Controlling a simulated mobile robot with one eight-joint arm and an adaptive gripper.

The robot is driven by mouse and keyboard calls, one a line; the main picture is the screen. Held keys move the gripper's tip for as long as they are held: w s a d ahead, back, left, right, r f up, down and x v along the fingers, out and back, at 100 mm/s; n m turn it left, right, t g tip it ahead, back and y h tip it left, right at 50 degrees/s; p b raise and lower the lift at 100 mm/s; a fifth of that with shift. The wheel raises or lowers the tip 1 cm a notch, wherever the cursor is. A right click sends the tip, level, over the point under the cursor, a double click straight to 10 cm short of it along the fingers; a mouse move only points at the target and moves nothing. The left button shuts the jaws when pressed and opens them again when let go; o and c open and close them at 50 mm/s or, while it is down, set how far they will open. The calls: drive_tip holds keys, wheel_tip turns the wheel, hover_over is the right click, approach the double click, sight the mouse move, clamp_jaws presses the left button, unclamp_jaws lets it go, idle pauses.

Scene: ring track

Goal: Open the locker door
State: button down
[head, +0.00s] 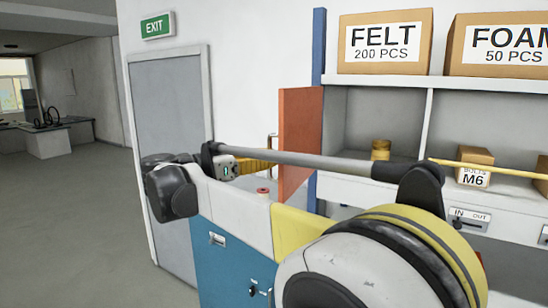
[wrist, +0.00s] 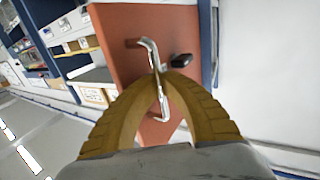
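The locker door (head: 301,135) is an orange-red panel overlapping a blue upright in the head view. How far it stands open I cannot tell. In the wrist view the door (wrist: 118,55) fills the upper middle. Its bent metal handle (wrist: 149,46) runs between my two yellow fingers, and a dark knob (wrist: 181,61) sits to the right. My gripper (wrist: 165,75) has its fingertips together around the handle's bar. In the head view my gripper (head: 258,166) is at the door's left, partly hidden behind my arm.
Shelves with a FELT box (head: 385,41), a FOAM box (head: 500,44) and a small M6 box (head: 474,168) stand right of the door. A grey door (head: 168,125) under an EXIT sign is at left. Open floor (head: 75,220) lies further left.

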drive_tip(key=shift+s+f, duration=0.1)
drive_tip(key=c, duration=1.7)
unclamp_jaws()
drive_tip(key=shift+a, duration=0.15)
drive_tip(key=shift+o, duration=1)
drive_tip(key=shift+s+a, duration=0.25)
drive_tip(key=shift+a, duration=0.05)
drive_tip(key=shift+w+d, duration=0.15)
drive_tip(key=shift+d, duration=0.1)
drive_tip(key=v, duration=1.2)
drive_tip(key=shift+a, duration=0.15)
